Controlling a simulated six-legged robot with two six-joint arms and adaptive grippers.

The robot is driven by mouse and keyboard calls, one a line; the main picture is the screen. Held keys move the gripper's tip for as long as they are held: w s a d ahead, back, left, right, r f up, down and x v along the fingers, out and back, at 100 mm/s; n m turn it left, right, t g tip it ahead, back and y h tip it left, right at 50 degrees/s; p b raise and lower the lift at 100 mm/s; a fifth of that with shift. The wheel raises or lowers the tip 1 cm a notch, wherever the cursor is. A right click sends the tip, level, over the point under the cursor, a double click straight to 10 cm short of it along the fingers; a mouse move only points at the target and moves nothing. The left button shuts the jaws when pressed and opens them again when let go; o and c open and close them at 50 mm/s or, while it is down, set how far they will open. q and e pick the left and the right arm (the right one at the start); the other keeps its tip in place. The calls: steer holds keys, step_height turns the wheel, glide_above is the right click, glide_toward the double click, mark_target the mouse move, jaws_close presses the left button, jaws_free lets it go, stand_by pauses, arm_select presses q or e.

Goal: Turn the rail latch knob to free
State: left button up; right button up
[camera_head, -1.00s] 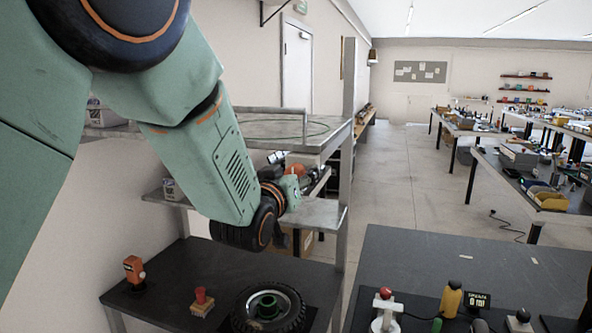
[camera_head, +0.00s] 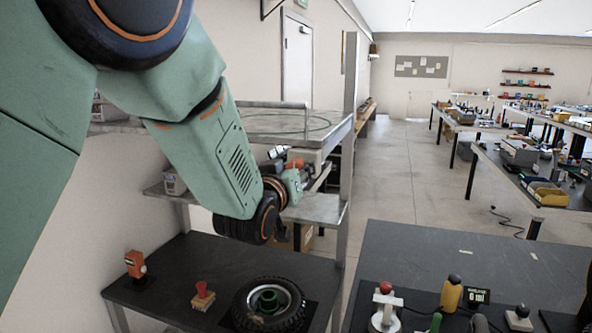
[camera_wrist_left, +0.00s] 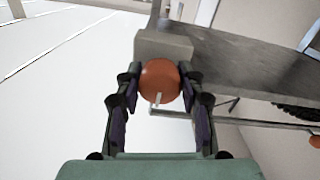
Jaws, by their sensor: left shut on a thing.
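The rail latch knob (camera_wrist_left: 159,80) is a round orange-red disc with a pale pointer at its lower edge, pointing down in the left wrist view. It sits at a grey block (camera_wrist_left: 164,43) on the rail. My left gripper (camera_wrist_left: 160,82) is shut on the knob, with one finger on each side of it. In the head view the left gripper (camera_head: 307,178) is small and partly hidden by my left wrist, beside the steel rack. The knob's hold cannot be made out there. My right gripper is not in view.
A metal rack with a round-topped shelf (camera_head: 285,123) stands around the gripper. Below it a dark bench holds a tire (camera_head: 268,304), a red button (camera_head: 202,296) and an orange device (camera_head: 136,265). A dark table (camera_head: 440,250) with knobs is at right.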

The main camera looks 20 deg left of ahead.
arm_select(q)
steer(key=shift+m, duration=0.3)
steer(key=m+b, duration=0.2)
steer(key=m, duration=0.1)
steer(key=shift+m+b, duration=0.3)
steer(key=shift+b, duration=0.05)
steer(key=m+b, duration=0.2)
steer(key=m, duration=0.2)
steer(key=shift+m, duration=0.3)
steer(key=m+b, duration=0.2)
steer(key=m, duration=0.2)
steer(key=shift+m+b, duration=0.95)
steer(key=shift+m, duration=1.55)
